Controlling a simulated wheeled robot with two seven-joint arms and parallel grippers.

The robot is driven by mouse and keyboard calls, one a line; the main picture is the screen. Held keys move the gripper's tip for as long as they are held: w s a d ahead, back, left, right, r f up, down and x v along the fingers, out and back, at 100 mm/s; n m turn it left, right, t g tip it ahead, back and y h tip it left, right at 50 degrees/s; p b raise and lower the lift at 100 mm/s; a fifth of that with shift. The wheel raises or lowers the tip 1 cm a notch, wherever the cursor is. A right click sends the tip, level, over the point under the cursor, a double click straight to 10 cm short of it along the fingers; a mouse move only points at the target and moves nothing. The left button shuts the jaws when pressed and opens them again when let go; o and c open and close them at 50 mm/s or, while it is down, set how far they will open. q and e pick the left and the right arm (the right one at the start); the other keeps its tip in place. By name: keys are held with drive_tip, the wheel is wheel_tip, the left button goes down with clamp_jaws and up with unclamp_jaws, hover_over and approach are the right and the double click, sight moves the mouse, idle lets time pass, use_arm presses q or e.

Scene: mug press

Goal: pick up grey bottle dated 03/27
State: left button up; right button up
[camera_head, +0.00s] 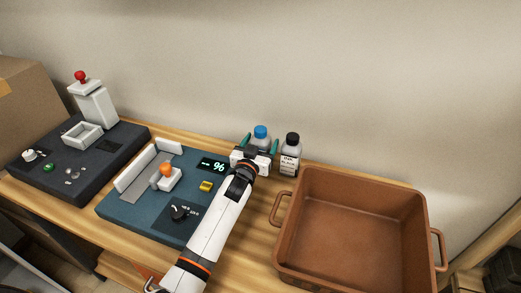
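A bottle with a blue cap (261,131) stands at the back of the table near the wall. Its lower body and any label are hidden behind my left gripper (260,141). The green fingers of that gripper are spread apart, one on each side of this bottle. I cannot tell whether they touch it. A pale grey-white bottle with a black cap (290,160) stands upright just to the right of the gripper. Its label has dark print too small to read. My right gripper is not in view.
A brown bin (350,249) with side handles stands at the right, empty. A blue-green panel (132,210) with a display, orange knob and dial lies left of my arm. A dark base (65,190) with a red-knobbed white press (96,106) stands farther left, beside a cardboard box (25,100).

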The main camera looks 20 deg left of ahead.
use_arm(q)
drive_tip(key=c, duration=1.2)
drive_tip(key=shift+r, duration=0.15)
